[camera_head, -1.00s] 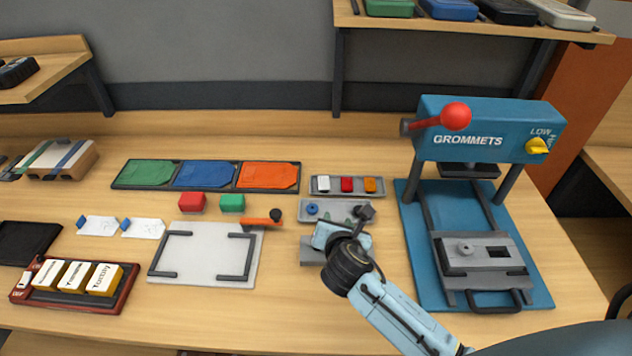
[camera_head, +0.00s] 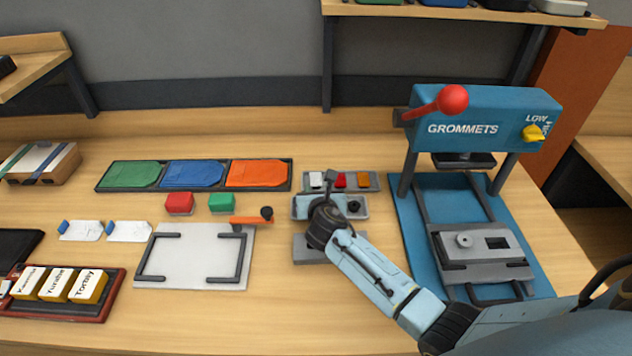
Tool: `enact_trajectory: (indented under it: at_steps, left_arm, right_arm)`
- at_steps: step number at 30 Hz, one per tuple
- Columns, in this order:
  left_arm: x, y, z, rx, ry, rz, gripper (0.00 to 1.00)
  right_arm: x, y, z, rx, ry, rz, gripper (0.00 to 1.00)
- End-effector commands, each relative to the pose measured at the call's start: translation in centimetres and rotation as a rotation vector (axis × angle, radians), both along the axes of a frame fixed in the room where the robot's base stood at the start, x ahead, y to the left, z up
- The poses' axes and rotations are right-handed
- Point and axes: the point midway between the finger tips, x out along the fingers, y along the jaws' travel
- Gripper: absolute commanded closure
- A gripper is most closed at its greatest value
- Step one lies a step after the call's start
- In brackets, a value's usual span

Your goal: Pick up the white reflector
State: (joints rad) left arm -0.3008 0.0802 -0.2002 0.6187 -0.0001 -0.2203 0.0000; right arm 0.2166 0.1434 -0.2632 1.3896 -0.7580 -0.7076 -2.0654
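The white reflector (camera_head: 316,180) lies at the left end of a small grey tray (camera_head: 352,188), with a red reflector (camera_head: 340,180) and an orange reflector (camera_head: 364,180) to its right. My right gripper (camera_head: 329,181) reaches over the tray's front edge, its dark fingertips just right of the white reflector. Its opening is too small and hidden to judge, and I cannot tell whether it touches the reflector. My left gripper is not in view.
A second grey tray (camera_head: 358,213) with a round blue-grey part lies partly under my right wrist. The blue grommet press (camera_head: 480,125) stands to the right. Red (camera_head: 179,203) and green (camera_head: 221,203) blocks and a white board (camera_head: 192,262) lie left.

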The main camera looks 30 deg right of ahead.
Motion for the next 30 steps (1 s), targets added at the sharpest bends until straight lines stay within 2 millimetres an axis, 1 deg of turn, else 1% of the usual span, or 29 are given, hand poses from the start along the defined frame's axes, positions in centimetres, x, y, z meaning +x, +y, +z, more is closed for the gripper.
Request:
enact_trajectory:
  at_steps: [3,9,18,20,24,25,30]
  left_arm:
    - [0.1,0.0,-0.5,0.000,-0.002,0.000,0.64]
    - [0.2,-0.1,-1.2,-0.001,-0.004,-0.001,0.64]
    - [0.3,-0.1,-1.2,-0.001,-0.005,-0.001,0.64]
    - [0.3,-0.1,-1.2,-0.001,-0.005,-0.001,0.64]
    - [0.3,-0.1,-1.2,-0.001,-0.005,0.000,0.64]
    - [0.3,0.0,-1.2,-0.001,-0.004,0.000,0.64]
    - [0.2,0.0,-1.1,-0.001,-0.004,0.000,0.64]
  right_arm:
    - [1.8,-0.6,-0.2,0.001,-0.001,-0.002,0.64]
    - [3.6,-1.3,-1.1,0.001,0.001,-0.001,0.64]
    - [3.9,-1.5,-1.1,0.001,0.000,0.000,0.64]
    - [3.9,-1.4,-1.1,0.001,0.000,0.000,0.70]
    - [3.9,-1.5,-1.1,0.001,0.000,-0.001,0.89]
    - [3.9,-1.5,-1.1,0.001,0.000,-0.001,0.91]
    - [3.9,-1.5,-1.1,0.001,0.000,-0.001,0.91]
